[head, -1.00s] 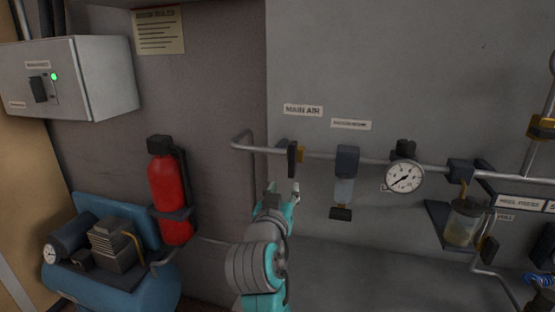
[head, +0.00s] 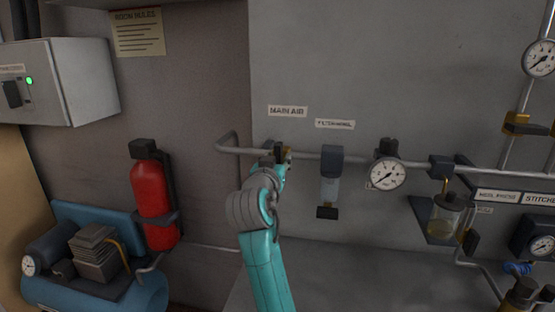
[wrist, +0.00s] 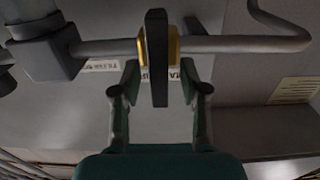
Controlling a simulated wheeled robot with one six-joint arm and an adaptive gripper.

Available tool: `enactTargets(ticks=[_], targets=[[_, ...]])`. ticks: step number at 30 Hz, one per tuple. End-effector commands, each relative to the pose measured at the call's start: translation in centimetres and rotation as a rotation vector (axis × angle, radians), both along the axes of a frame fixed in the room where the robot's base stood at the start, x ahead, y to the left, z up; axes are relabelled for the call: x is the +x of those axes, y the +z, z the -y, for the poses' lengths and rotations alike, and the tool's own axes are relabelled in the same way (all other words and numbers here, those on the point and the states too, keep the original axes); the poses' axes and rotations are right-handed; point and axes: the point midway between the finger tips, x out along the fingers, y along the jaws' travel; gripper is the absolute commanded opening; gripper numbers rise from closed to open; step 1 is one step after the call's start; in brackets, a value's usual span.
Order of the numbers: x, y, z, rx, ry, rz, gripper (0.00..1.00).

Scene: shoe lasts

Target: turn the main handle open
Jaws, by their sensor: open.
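The main handle is a dark flat lever on a brass valve body, under the MAIN AIR label (head: 287,111). In the wrist view the lever (wrist: 158,62) stands upright across the pipe, in front of the brass body (wrist: 174,45). My gripper (wrist: 159,88) is open, with one finger on each side of the lever's end. Visible gaps separate the fingers from the lever; I cannot tell how far the lever reaches in depth between them. In the head view my gripper (head: 281,165) and wrist cover most of the handle.
The grey pipe (head: 228,148) runs along the wall. A filter (head: 330,180) and a round gauge (head: 387,174) sit close to the right of the handle. A red extinguisher (head: 153,200) and a blue compressor (head: 100,215) stand left.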

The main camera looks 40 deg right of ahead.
Motion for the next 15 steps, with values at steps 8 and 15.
enactTargets(ticks=[8,15], targets=[[0.61,0.01,0.83,0.0,-0.001,0.0,0.44],[0.6,0.01,0.8,0.0,0.0,0.0,0.26]])
